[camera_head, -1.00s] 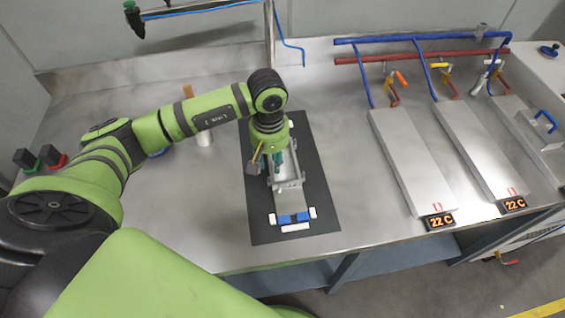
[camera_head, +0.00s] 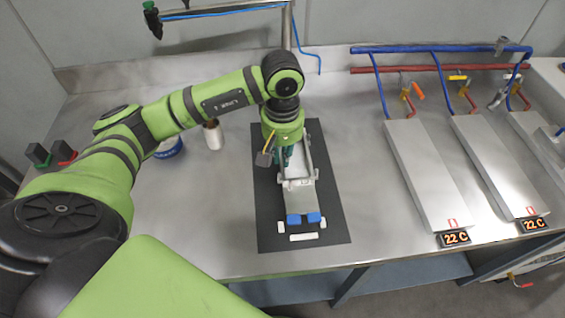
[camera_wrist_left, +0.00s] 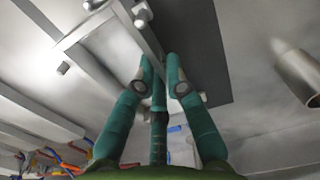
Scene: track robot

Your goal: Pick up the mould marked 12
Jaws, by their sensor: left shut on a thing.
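A long grey metal mould (camera_head: 311,160), like an open trough, lies on a black mat (camera_head: 328,205) on the steel bench. Its number cannot be read. My left gripper (camera_head: 285,158), with green fingers, points down at the mould's left side in the head view. In the left wrist view, the mould (camera_wrist_left: 72,42) shows as a rectangular frame, and the fingertips (camera_wrist_left: 163,78) are shut on its long side wall. The mould still appears to rest on the mat; any gap beneath is hidden. My right gripper is not in view.
Blue blocks (camera_head: 304,218) and white pieces lie at the mould's near end. A white cylinder (camera_head: 213,135) and a blue-rimmed container (camera_head: 169,147) stand to the left. Flat metal plates (camera_head: 425,172) with hoses and 22 C displays (camera_head: 455,238) lie to the right. Bare bench lies between.

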